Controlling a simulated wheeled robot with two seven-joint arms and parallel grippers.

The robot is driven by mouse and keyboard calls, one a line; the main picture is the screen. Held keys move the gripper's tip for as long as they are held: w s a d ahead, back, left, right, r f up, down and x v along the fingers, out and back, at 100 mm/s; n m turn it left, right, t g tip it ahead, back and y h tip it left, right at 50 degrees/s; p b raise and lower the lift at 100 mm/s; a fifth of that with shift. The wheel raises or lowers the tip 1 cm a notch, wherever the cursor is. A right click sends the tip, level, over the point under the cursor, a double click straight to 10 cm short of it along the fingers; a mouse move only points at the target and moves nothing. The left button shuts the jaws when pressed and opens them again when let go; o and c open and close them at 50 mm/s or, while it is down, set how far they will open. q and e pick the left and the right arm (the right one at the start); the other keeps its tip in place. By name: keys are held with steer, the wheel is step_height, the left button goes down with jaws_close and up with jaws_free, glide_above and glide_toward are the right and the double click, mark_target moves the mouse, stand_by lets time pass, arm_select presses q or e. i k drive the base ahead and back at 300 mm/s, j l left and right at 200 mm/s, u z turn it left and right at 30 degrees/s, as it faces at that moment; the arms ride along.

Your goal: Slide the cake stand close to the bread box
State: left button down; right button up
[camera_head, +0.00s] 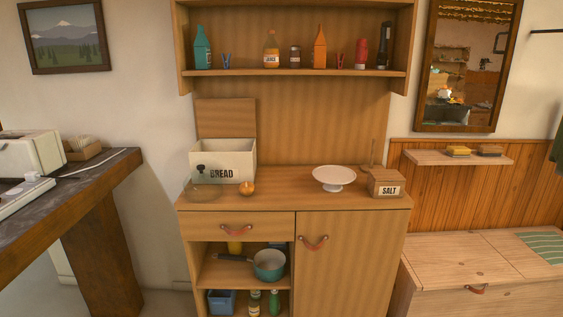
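The white cake stand (334,177) is upright on the wooden cabinet top, right of its middle and just left of the salt box. The cream bread box (241,158), marked BREAD, stands at the back left of the same top with its wooden lid (226,117) raised behind it. A wide stretch of bare top lies between the stand and the bread box. Neither of my grippers shows in the head view.
The wooden salt box (386,183) stands close to the stand's right. A glass dome with a dark knob (203,186) and a small orange round thing (248,188) sit in front of the bread box. A shelf (300,73) of bottles hangs above. The cabinet top's (290,195) middle is clear.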

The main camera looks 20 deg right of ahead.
mark_target(333, 177)
steer(key=i+j, duration=0.1)
steer(key=i, duration=0.4)
steer(key=i+j+u, duration=0.1)
steer(key=i, duration=0.35)
steer(key=i+j+z, duration=0.1)
steer(key=z, duration=0.3)
steer(key=i+j+z, duration=0.2)
steer(key=z, duration=0.2)
steer(key=i+j+z, duration=0.15)
steer(key=z, duration=0.25)
